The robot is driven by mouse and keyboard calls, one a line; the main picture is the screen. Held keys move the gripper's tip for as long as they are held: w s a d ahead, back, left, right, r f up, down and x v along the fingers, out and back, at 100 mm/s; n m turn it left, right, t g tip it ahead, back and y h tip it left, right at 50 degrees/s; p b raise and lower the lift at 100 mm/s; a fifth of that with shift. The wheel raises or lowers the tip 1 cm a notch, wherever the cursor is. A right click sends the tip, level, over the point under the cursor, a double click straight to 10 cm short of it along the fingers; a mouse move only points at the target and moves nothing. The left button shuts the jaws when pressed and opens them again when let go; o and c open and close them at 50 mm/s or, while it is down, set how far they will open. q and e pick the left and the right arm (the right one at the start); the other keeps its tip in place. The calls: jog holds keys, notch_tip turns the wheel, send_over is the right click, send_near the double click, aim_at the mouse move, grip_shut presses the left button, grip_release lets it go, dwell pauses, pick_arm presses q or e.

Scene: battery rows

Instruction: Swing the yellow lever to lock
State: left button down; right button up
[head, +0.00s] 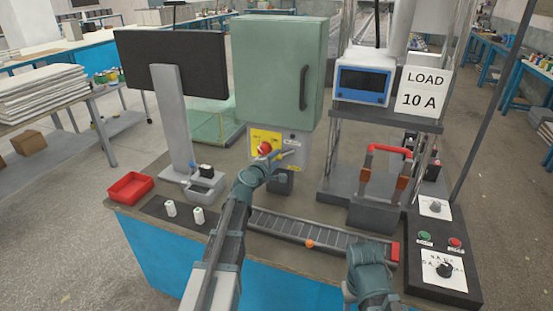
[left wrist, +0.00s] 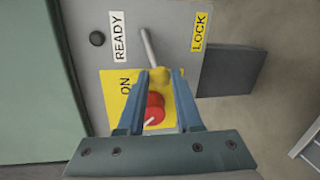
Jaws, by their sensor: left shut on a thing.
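The lever has a grey rod (left wrist: 148,46) and a yellow knob (left wrist: 159,76), seen in the left wrist view. It rises from a grey panel that carries a READY label (left wrist: 118,36) and a LOCK label (left wrist: 200,31); the rod stands between the two labels. My left gripper (left wrist: 163,78) is shut on the yellow knob, one blue finger on each side. In the head view my left gripper (head: 274,163) is at the panel below the green cabinet (head: 275,70), hiding part of the lever. My right gripper's fingers are not clear at the bottom.
A red rotary switch (left wrist: 151,110) on a yellow plate sits close to my left fingers. A black-slotted rail (head: 300,230), an orange ball (head: 309,244) and a red tray (head: 129,187) are on the bench. A red-handled device (head: 385,150) stands to the right.

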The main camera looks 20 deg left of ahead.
dwell(0.4)
pick_arm(q)
jog(key=c, duration=0.6)
grip_release()
jog(key=shift+s, duration=0.1)
jog(key=p+v, duration=0.2)
jog(key=v, duration=1.1)
jog(key=shift+s+r, duration=0.1)
jog(key=shift+s, duration=0.2)
jog(key=shift+p, duration=0.3)
